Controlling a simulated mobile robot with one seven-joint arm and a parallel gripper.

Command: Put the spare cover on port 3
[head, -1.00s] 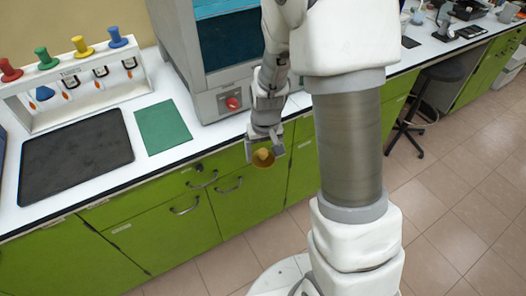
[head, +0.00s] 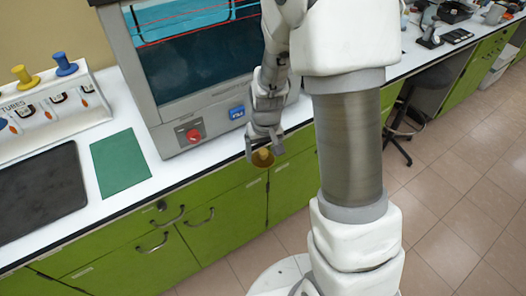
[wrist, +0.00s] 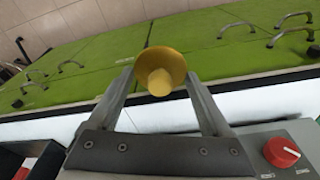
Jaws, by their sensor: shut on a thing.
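My gripper (head: 264,152) is shut on a yellow-gold round cover with a knob (head: 263,158). The cover also shows between the fingertips in the wrist view (wrist: 160,72), its disc and knob facing that camera. My gripper holds it just off the counter's front edge, in front of the green cabinets, to the right of the machine's red knob. No port 3 can be made out in either current view.
A grey machine with a glass front (head: 195,60) and red knob (head: 193,135) stands on the white counter. Left of it are a green mat (head: 120,162), a dark mat (head: 40,190) and a tube rack (head: 50,110) with yellow and blue knobs. Cabinet handles (head: 152,244) stick out below.

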